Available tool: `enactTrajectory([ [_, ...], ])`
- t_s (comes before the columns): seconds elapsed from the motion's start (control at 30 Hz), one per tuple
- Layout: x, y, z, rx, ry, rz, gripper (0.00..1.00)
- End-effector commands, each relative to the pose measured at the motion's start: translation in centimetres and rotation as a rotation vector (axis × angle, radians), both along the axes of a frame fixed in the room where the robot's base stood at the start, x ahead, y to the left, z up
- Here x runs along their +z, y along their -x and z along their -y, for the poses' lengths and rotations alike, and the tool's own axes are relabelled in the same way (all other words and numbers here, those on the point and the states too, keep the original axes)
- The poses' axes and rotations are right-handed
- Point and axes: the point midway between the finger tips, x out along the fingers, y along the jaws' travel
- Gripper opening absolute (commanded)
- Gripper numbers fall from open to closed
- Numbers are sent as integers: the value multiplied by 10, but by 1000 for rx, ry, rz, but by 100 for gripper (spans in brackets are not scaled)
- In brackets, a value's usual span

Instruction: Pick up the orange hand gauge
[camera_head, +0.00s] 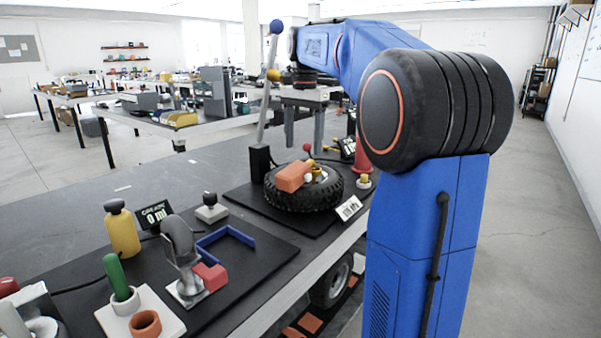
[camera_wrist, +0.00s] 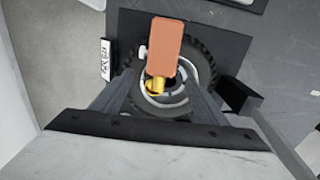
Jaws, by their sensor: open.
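The orange hand gauge (camera_head: 293,177) has a block-shaped orange body and lies on top of a black tire (camera_head: 331,192), with a yellow-and-white part beside it. My gripper (camera_head: 304,147) is open and empty, pointing down above the tire. In the wrist view its two grey fingers (camera_wrist: 160,77) stand apart on either side of the yellow fitting. The gauge is not between closed jaws.
A lever (camera_head: 267,85) with a blue knob rises left of the tire. A white label (camera_head: 349,207) stands at the tire's front, and a red cone (camera_head: 363,158) is behind it to the right.

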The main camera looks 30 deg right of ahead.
Motion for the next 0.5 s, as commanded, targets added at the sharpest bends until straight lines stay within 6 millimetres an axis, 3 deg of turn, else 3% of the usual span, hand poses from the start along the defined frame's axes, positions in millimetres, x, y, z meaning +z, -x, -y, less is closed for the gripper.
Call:
enactTrajectory([
  [0.17,-10,0,-2,1,0,0,67],
  [0.5,-50,-1,-7,1,0,0,67],
])
